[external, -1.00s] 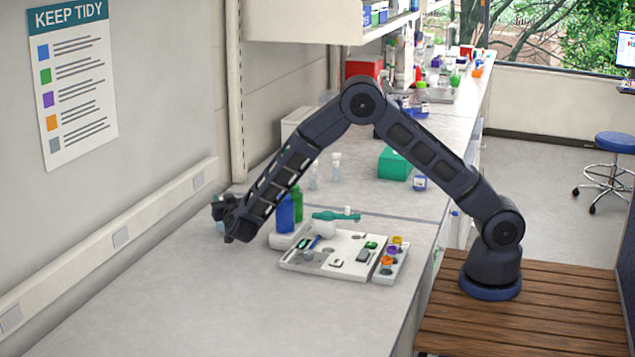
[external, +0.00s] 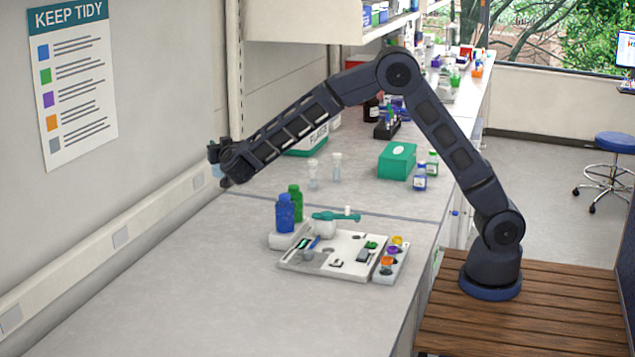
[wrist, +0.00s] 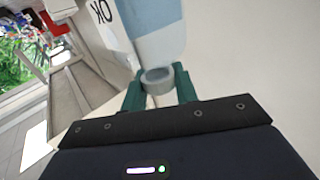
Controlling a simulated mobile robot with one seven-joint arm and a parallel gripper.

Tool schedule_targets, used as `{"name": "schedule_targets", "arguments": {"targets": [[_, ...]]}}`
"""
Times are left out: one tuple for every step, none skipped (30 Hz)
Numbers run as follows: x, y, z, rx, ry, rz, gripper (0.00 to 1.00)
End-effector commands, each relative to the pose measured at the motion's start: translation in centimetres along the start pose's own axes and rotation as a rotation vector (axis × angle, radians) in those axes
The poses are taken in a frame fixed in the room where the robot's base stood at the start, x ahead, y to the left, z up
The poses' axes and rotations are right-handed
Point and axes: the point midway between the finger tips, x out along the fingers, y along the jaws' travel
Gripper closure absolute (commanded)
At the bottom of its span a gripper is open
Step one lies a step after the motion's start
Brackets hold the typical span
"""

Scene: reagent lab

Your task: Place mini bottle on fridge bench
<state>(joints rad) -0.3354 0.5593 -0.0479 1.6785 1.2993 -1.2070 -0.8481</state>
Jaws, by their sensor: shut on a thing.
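My gripper (external: 216,156) is raised above the bench near the wall in the external view. In the wrist view, its green fingers (wrist: 158,88) are shut around the grey neck or cap of a bottle (wrist: 155,35) with a pale blue and white body. The bottle extends away from the fingers and is cut off by the top edge. In the external view only a small pale blue part of it (external: 217,171) shows below the gripper. I cannot tell which surface is the fridge bench; the long grey bench (external: 190,275) runs along the wall.
A blue bottle (external: 285,215) and a green bottle (external: 296,197) stand beside a white tray (external: 300,266) with small tools. Farther back are a green box (external: 397,160), small clear bottles (external: 336,168) and shelves (external: 300,22). The front left bench is clear.

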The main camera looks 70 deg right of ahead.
Motion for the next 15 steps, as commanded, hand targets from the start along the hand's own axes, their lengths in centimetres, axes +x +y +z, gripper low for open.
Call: {"name": "schedule_targets", "arguments": {"targets": [[0.0,0.0,-0.1,0.0,0.0,0.0,1.0],[0.0,0.0,-0.2,0.0,0.0,0.0,1.0],[0.0,0.0,-0.2,0.0,0.0,0.0,1.0],[0.0,0.0,-0.2,0.0,0.0,0.0,1.0],[0.0,0.1,-0.2,0.0,0.0,0.001,1.0],[0.1,0.3,-0.2,0.0,0.001,0.004,1.0],[0.3,0.5,-0.2,0.0,0.001,0.008,1.0],[0.4,0.9,-0.2,0.0,0.001,0.014,1.0],[0.7,1.5,-0.3,0.0,0.002,0.024,1.0],[1.0,2.1,-0.4,0.0,0.002,0.035,1.0],[1.4,2.9,-0.4,0.0,0.003,0.047,1.0],[1.9,4.1,-0.5,-0.001,0.004,0.066,1.0],[2.3,5.2,-0.6,-0.002,0.006,0.084,1.0],[2.8,6.3,-0.7,-0.002,0.007,0.102,1.0],[3.4,7.9,-0.8,-0.002,0.007,0.128,1.0]]}}
